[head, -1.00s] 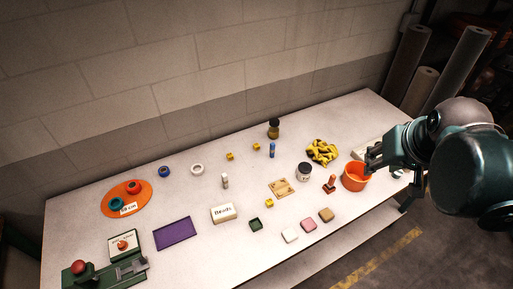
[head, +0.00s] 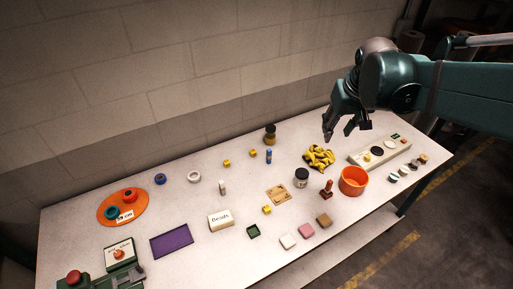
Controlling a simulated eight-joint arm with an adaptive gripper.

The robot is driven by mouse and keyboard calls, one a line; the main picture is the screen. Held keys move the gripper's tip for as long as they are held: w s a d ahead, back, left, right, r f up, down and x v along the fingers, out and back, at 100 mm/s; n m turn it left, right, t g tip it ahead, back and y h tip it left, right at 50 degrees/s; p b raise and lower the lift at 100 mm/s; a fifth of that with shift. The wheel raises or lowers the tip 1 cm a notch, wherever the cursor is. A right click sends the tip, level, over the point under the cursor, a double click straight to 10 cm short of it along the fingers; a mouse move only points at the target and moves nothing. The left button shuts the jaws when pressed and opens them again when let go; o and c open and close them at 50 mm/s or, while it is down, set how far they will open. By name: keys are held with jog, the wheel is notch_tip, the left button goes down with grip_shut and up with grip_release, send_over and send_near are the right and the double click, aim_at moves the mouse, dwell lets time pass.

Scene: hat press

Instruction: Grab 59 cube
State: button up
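Several small yellow cubes are in view, and any numbers on them are too small to read. One cube (head: 227,163) and another cube (head: 253,153) lie near the back of the table. A third cube (head: 267,209) lies in front of the wooden plate. Another small yellow piece (head: 367,157) sits on the white board at the right.
An orange disc (head: 135,196) lies far left.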

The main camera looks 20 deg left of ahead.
jog(key=w+a+f+n+g, duration=0.1)
jog(key=w+a+f, duration=0.3)
jog(key=w+a, duration=0.35)
jog(key=n+g+h, duration=0.1)
jog(key=n+g, duration=0.2)
jog(key=n, duration=0.1)
send_near(254, 151)
jog(key=shift+d+f, duration=0.25)
jog(key=shift+d, duration=0.1)
jog(key=shift+s+a+f, duration=0.1)
jog(key=shift+a+f, duration=0.3)
jog(key=shift+f, duration=0.05)
jog(key=shift+f, duration=0.1)
jog(key=shift+f, duration=1.2)
jog(key=shift+f, duration=0.1)
